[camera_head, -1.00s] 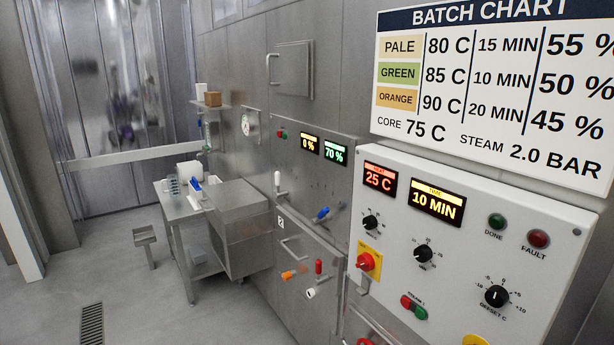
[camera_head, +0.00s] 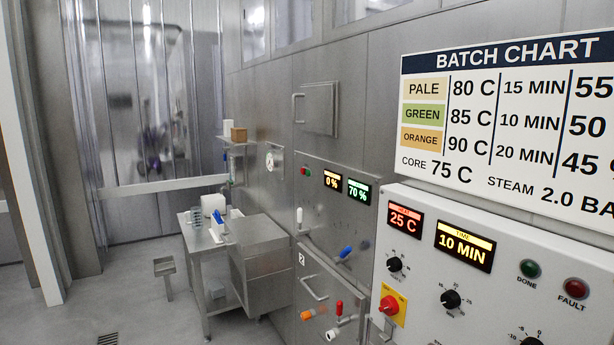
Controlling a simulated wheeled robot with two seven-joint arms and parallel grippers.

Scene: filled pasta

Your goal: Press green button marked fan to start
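No button with a readable fan label shows. On the steel wall panel a small red and green button pair (camera_head: 306,172) sits left of the displays reading 0 % and 70 %; its label is too small to read. On the white control panel (camera_head: 470,240) a dark green round lamp or button (camera_head: 529,268) is marked DONE, beside a red one (camera_head: 575,288) marked FAULT. Neither of my grippers is in view.
The white panel also has a 25 C display (camera_head: 404,219), a 10 MIN display (camera_head: 465,246), black knobs and a red switch (camera_head: 390,305). Valve handles stick out from the wall. A steel table (camera_head: 192,238) stands farther back.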

